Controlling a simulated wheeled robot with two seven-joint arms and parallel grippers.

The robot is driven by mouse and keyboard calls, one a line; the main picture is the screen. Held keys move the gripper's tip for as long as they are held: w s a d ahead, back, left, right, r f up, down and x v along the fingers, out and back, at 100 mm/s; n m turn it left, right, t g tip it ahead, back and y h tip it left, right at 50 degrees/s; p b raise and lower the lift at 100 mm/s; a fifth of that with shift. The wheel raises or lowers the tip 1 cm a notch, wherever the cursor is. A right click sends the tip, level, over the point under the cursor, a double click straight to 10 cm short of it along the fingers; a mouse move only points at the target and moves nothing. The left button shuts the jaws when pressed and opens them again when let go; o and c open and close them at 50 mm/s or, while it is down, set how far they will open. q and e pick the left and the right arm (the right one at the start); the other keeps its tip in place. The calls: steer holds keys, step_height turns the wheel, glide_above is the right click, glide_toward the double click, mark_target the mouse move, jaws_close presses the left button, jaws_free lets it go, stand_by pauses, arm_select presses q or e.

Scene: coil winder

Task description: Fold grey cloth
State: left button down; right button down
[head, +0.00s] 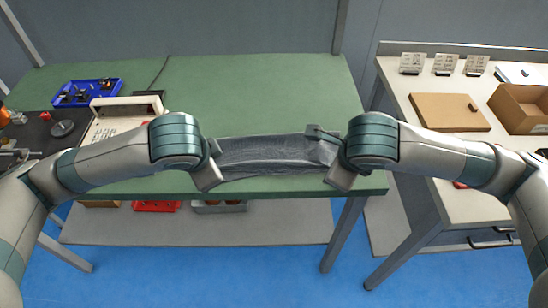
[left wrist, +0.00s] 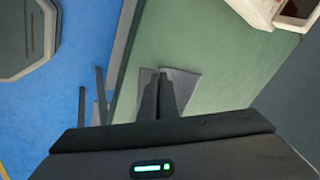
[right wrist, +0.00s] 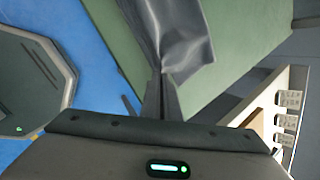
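The grey cloth (head: 268,154) is a narrow, wrinkled strip along the front edge of the green table (head: 260,90), stretched between my two grippers. My left gripper (head: 215,163) is at its left end; in the left wrist view its fingers (left wrist: 160,80) are close together, with cloth (left wrist: 186,84) showing on both sides of them. My right gripper (head: 328,158) is at its right end; in the right wrist view its fingers (right wrist: 163,78) are shut on the cloth (right wrist: 185,35), which creases towards the tips. The wrists partly hide both ends.
A beige device with a keypad (head: 118,119) and a blue tray of small parts (head: 88,92) stand on the left. A white side table (head: 425,85) with a brown board (head: 449,112) and a cardboard box (head: 522,108) is on the right. The green table behind the cloth is clear.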

arm_select(q)
steer(key=shift+a+f, duration=0.1)
steer(key=shift+f, duration=0.25)
arm_select(e)
steer(key=shift+f, duration=0.35)
arm_select(q)
steer(key=c, duration=1.8)
jaws_free()
arm_select(e)
steer(key=c, duration=1.8)
jaws_free()
arm_select(q)
steer(key=shift+o, duration=0.6)
steer(key=shift+s, duration=0.15)
arm_select(e)
steer(key=shift+o, duration=0.6)
steer(key=shift+s, duration=0.15)
